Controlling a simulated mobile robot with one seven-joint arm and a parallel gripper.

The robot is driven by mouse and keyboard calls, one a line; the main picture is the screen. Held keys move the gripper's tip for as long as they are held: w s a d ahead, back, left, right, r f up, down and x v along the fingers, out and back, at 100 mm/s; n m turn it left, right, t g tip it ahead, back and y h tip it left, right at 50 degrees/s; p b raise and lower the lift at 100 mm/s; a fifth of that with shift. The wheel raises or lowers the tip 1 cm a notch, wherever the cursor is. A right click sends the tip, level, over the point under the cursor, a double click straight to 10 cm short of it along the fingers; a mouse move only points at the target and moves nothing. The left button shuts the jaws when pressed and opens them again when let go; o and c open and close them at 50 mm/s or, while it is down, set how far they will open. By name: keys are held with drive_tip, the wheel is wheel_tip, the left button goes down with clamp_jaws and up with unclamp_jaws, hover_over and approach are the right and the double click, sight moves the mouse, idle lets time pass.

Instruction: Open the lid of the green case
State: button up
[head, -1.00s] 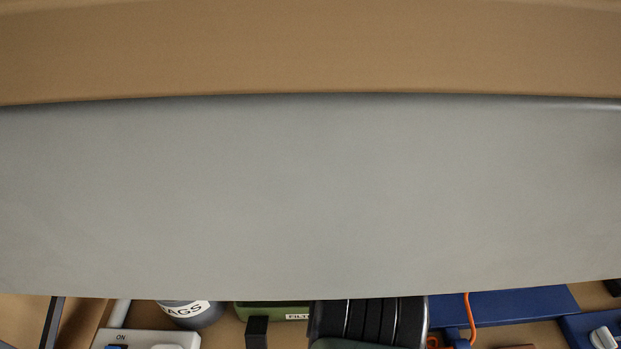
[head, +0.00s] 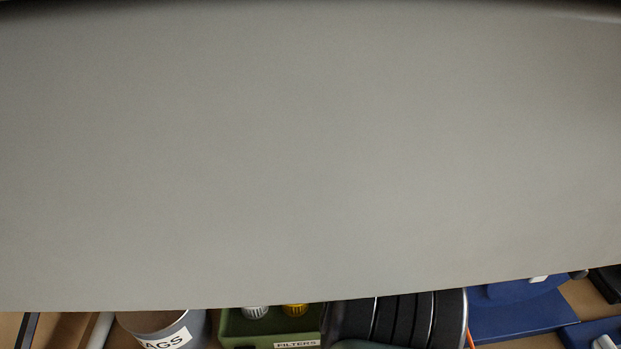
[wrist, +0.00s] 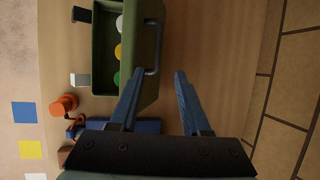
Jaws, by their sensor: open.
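The green case (head: 232,330) shows at the bottom of the head view with a FILTERS label; white and yellow filters show inside it. In the wrist view the case (wrist: 103,48) stands open at least in part, with white, yellow and green round tops inside. A green panel with a dark handle (wrist: 153,45) runs along its right side; I cannot tell whether this is the lid or a wall. My gripper (wrist: 160,73) is open, its fingertips near the lower end of the handle, the left one overlapping the panel in view.
My grey arm hides most of the head view. A grey bin labelled as rags (head: 165,325) stands left of the case. Blue items (head: 515,312) lie to the right. In the wrist view an orange object (wrist: 64,105) lies below left of the case, and tiled floor (wrist: 297,70) shows right.

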drive_tip(key=shift+s+d+r, duration=0.1)
drive_tip(key=shift+d+r, duration=0.05)
drive_tip(key=shift+r, duration=0.2)
drive_tip(key=shift+c, duration=0.8)
drive_tip(key=shift+a+r, duration=0.1)
drive_tip(key=shift+a, duration=0.2)
drive_tip(key=shift+c, duration=0.6)
drive_tip(key=s+a+r+t+h+p, duration=0.1)
drive_tip(key=s+a+r+h+p, duration=0.15)
drive_tip(key=a+h+p, duration=0.55)
drive_tip(key=w+f+y+p, duration=0.1)
drive_tip(key=f+p, duration=0.1)
drive_tip(key=f, duration=0.2)
drive_tip(key=w+d+f+y+p, duration=0.1)
drive_tip(key=f+p, duration=0.1)
drive_tip(key=f, duration=0.2)
drive_tip(key=w+d+f+y+p, duration=0.1)
drive_tip(key=f+p, duration=0.1)
drive_tip(key=f, duration=0.3)
drive_tip(key=shift+w+d+p, duration=0.2)
drive_tip(key=shift+w+p, duration=0.1)
drive_tip(key=shift+w, duration=0.05)
clamp_jaws()
